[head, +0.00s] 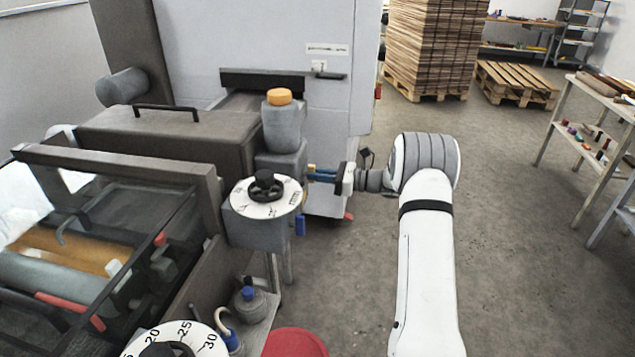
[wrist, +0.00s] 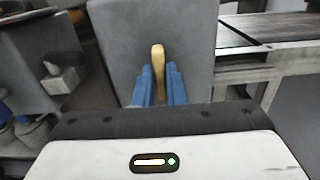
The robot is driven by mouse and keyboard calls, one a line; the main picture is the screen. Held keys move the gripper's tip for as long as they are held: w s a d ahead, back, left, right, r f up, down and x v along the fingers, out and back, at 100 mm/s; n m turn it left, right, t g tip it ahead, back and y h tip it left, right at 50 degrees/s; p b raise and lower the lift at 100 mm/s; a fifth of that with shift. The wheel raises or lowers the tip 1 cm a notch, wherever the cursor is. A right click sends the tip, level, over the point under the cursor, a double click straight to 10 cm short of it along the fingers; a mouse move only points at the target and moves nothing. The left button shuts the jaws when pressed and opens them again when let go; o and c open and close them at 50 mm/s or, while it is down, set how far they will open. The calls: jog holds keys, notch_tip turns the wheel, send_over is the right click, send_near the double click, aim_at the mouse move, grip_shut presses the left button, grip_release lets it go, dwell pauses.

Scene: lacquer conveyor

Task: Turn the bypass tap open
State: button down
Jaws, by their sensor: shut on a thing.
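My gripper (head: 312,173) reaches in from the right in the head view, beside the grey body below an orange-capped container. In the wrist view my gripper's blue fingers (wrist: 158,85) are shut on a narrow yellow lever (wrist: 158,58), which I take to be the bypass tap's handle. The lever's upper end shows between and just beyond the fingertips, in front of a flat grey face (wrist: 120,45). In the head view the lever is mostly hidden by the fingers, and the tap's body cannot be made out.
A white dial with a black knob (head: 265,186) sits close in front of my gripper. The orange-capped grey container (head: 283,125) stands just behind it. A second dial (head: 178,340) and a red round top (head: 295,343) are nearer.

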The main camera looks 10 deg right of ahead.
dwell(0.4)
jog(key=c, duration=1.5)
grip_release()
jog(key=b+v, duration=0.1)
jog(key=v, duration=0.6)
jog(key=shift+s+d, duration=0.15)
jog(key=shift+d, duration=0.25)
